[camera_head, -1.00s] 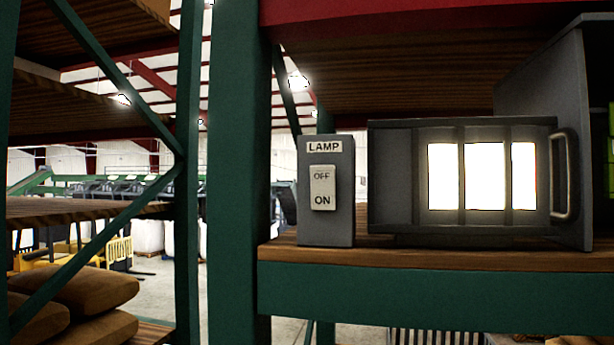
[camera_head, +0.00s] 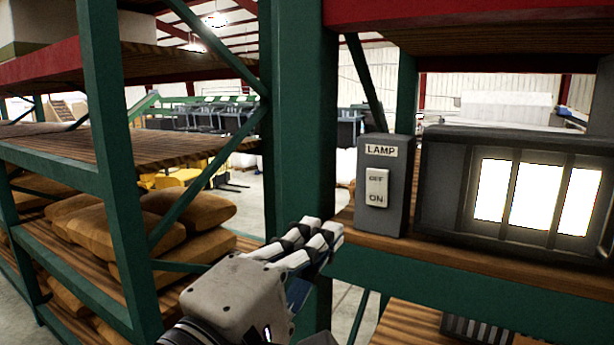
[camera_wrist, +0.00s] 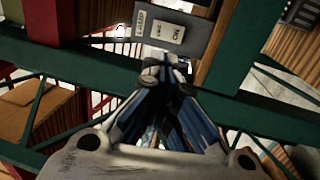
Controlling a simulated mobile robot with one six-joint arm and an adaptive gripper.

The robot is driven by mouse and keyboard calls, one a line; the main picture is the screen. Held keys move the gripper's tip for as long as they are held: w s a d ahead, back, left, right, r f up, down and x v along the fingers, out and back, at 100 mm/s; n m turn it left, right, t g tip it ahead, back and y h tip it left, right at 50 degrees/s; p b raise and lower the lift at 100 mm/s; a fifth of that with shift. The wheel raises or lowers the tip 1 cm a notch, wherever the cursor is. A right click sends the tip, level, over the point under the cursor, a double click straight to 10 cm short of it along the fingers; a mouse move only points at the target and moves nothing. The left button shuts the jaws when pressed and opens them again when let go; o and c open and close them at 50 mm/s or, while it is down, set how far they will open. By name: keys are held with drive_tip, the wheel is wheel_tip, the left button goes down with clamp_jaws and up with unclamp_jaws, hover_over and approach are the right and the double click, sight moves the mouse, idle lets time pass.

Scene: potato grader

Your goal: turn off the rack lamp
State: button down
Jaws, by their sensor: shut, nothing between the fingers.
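The rack lamp (camera_head: 470,190) is a dark box with a barred front on the wooden shelf, and its panels glow bright white. Left of it stands a grey switch box (camera_head: 397,210) labelled LAMP. Its white rocker switch (camera_head: 377,188) is marked OFF above and ON below. My gripper (camera_head: 325,232) is in front of the green post, below and left of the switch box, apart from it. In the wrist view the gripper (camera_wrist: 165,68) is shut and empty, its fingertips pointing toward the switch box (camera_wrist: 190,32). The rocker (camera_wrist: 165,27) shows there too.
The green rack post (camera_head: 300,130) and shelf beam (camera_head: 450,270) are close to my gripper. A rack at left holds brown sacks (camera_head: 135,225). A red beam (camera_head: 470,12) runs above the lamp. Space in front of the switch box is clear.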

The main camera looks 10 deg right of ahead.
sight(377, 188)
drive_tip(key=shift+a+r, duration=0.15)
drive_tip(key=shift+w, duration=0.1)
drive_tip(key=p+x, duration=0.2)
drive_tip(key=x, duration=1.2)
drive_tip(key=shift+r+p, duration=0.15)
drive_tip(key=shift+p, duration=0.25)
drive_tip(key=shift+w+d+r+g+y+p, duration=0.25)
drive_tip(key=shift+r+g+p, duration=0.2)
drive_tip(key=shift+p, duration=0.4)
drive_tip(key=shift+s+f, duration=0.1)
drive_tip(key=shift+f, duration=0.2)
drive_tip(key=shift+b, duration=0.35)
